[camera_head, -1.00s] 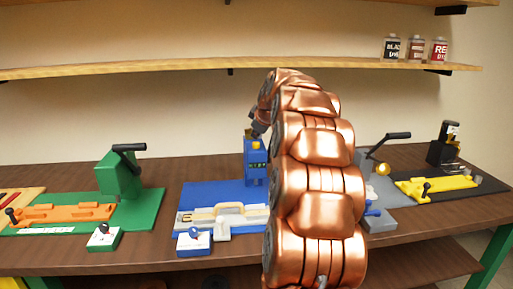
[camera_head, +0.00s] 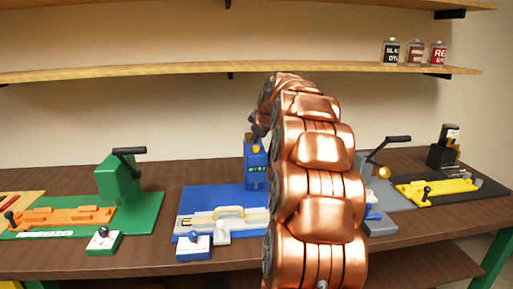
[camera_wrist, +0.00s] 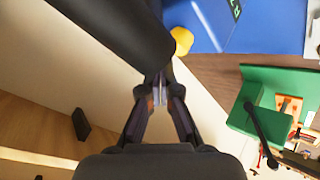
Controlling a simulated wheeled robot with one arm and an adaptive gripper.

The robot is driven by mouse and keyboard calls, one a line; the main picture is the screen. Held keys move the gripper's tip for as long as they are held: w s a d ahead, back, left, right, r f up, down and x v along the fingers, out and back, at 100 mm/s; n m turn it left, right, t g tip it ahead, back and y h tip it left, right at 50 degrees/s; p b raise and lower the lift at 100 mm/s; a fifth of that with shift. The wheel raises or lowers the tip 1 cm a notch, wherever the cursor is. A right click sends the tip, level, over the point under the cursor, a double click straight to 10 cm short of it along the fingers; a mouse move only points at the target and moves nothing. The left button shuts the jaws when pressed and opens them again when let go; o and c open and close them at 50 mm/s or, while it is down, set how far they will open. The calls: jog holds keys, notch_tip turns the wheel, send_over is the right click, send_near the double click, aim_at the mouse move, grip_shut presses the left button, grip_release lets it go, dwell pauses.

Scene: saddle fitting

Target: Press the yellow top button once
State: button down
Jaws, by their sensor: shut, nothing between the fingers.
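The blue box (camera_head: 255,171) with a small green display stands at the back of the blue board. In the head view my gripper (camera_head: 255,131) is at the top of this box, small and partly behind my copper arm. The yellow top button (camera_wrist: 182,40) shows clearly in the wrist view, a rounded knob on the blue box (camera_wrist: 212,22). There my gripper (camera_wrist: 158,100) is shut and empty, its tips appearing apart from the button. A dark cylinder beside the button covers part of the view. Whether anything touches the button is hard to tell.
On the table (camera_head: 150,262) a green press (camera_head: 120,176) stands left, and a grey station with a black lever (camera_head: 397,139) stands right. A yellow fixture (camera_head: 440,187) is farther right. A wall shelf (camera_head: 150,72) runs above. My arm hides part of the table.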

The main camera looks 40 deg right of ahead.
aim_at(256, 147)
dwell(0.4)
jog(key=shift+f+b, duration=0.45)
jog(key=shift+b, duration=0.05)
jog(key=shift+f+b, duration=0.5)
jog(key=shift+f, duration=0.15)
dwell(1.1)
jog(key=shift+r, duration=1.1)
jog(key=shift+r, duration=0.1)
jog(key=shift+r+p, duration=1)
jog(key=shift+r, duration=1.4)
jog(key=shift+a, duration=0.1)
